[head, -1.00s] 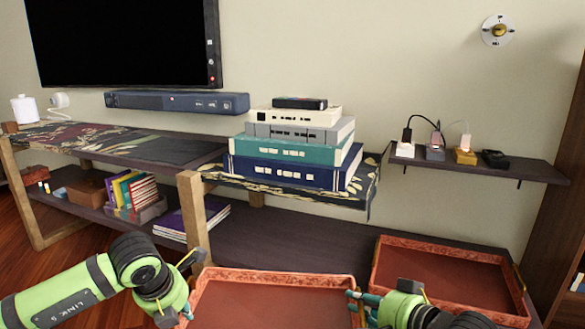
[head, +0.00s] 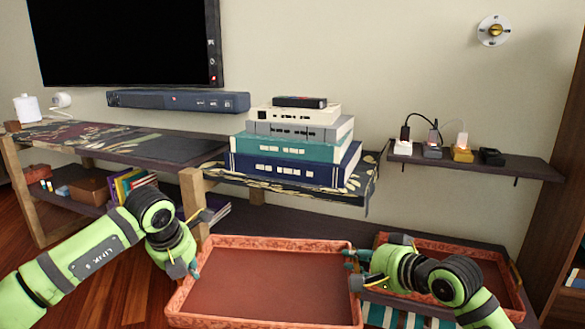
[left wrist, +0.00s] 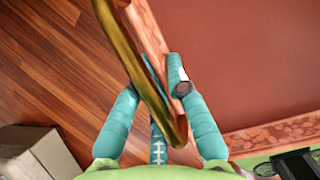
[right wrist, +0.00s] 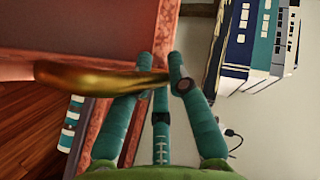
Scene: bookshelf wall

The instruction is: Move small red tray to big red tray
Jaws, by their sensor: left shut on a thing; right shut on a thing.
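The small red tray (head: 270,285) with an ornate orange-red rim hangs level in front of the shelf, held between both grippers. My left gripper (head: 193,272) is shut on its left side; in the left wrist view the fingers close around a gold handle (left wrist: 145,75). My right gripper (head: 352,268) is shut on its right side, at another gold handle (right wrist: 95,80) in the right wrist view. The big red tray (head: 492,266) rests on the low dark shelf at the right. My right arm and the held tray's corner hide part of it.
A stack of books (head: 295,145) stands on the patterned raised shelf (head: 358,200) behind the trays. A wall shelf (head: 530,170) with plugged-in chargers hangs above the big tray. Teal-and-white striped things (head: 400,315) lie below my right arm. A bookcase stands at the right edge.

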